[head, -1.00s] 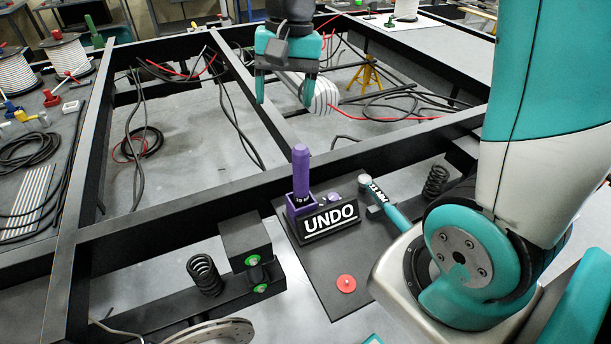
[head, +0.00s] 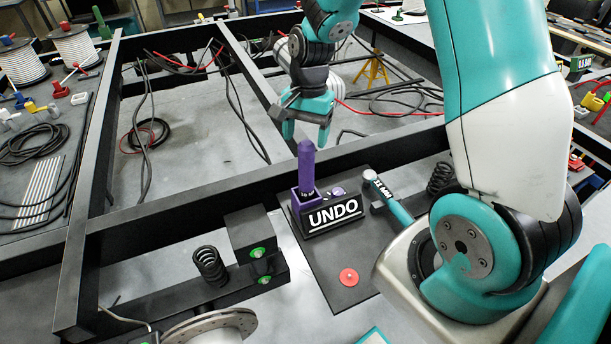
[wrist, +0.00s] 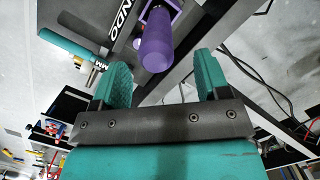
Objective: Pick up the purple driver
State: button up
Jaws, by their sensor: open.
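The purple driver (head: 306,166) stands upright in a purple holder (head: 310,201) at the corner of a dark plate, behind the UNDO sign (head: 334,215). My gripper (head: 306,138) is open and empty, just behind and above the driver's top in the head view. In the wrist view the purple driver (wrist: 156,42) shows ahead of my open jaws (wrist: 160,72), roughly centred between the two teal fingers and not clasped. Its lower end is partly hidden by its own handle in that view.
A red button (head: 349,277) sits on the plate in front. A black frame beam (head: 230,185) runs behind the holder. A coil spring (head: 210,265) stands at left.

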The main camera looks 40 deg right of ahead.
send_over(306, 181)
jog(key=w, duration=0.1)
jog(key=shift+w+d+f+p, duration=0.1)
jog(key=shift+d+f+p, duration=0.15)
jog(key=shift+f, duration=0.95)
jog(key=shift+w+d+f+p, duration=0.1)
jog(key=shift+d+f, duration=0.1)
jog(key=shift+f, duration=0.95)
grip_shut()
jog(key=shift+r, duration=0.1)
